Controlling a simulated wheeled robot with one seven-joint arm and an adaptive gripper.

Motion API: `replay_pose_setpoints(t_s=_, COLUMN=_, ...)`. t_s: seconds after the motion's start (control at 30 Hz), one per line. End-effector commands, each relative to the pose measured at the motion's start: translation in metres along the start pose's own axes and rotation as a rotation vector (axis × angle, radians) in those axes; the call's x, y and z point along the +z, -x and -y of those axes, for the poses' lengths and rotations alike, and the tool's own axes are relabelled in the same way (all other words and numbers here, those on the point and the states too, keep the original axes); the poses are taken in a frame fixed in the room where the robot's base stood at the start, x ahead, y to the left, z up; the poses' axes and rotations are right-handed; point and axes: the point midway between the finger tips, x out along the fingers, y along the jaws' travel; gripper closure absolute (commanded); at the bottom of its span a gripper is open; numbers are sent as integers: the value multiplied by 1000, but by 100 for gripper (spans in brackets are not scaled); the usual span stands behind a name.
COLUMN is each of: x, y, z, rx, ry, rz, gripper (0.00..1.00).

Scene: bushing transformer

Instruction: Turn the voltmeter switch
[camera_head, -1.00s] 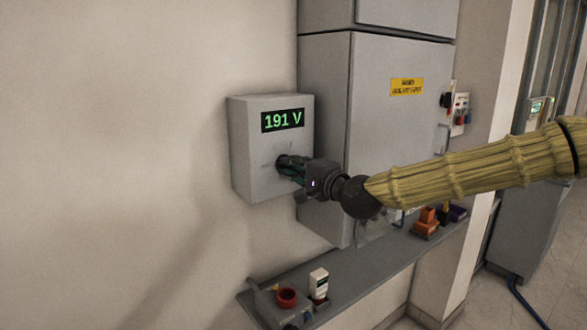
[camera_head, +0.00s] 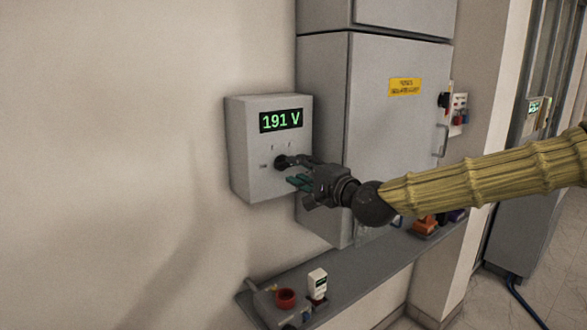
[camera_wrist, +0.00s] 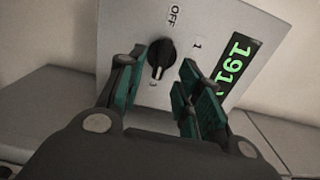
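The voltmeter (camera_head: 250,180) is a grey wall box with a green 191 V display (camera_head: 281,120). Its black round switch (camera_head: 281,162) sits below the display. In the wrist view the switch (camera_wrist: 160,56) carries a white pointer line towards the picture bottom, away from the OFF label (camera_wrist: 175,15). My gripper (camera_head: 294,172) is in front of the box's lower right part. In the wrist view my gripper (camera_wrist: 160,66) is open, its green-padded fingers on either side of the switch in the picture. Contact with the switch cannot be made out.
A grey cabinet (camera_head: 400,135) with a yellow label stands right of the voltmeter. A grey shelf (camera_head: 365,262) below bears a red round part (camera_head: 286,298), a small white device (camera_head: 317,283) and an orange part (camera_head: 424,225). The wall left of the voltmeter is clear.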

Motion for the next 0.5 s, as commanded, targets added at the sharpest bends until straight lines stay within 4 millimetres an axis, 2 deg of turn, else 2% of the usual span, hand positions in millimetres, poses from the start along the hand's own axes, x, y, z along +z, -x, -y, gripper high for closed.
replay_pose_setpoints(t_s=0.3, x=-1, y=52, z=0, rx=-1, ry=-1, rz=-1, gripper=65)
replay_pose_setpoints(t_s=0.5, x=-1, y=76, z=0, rx=-1, ry=-1, rz=-1, gripper=65)
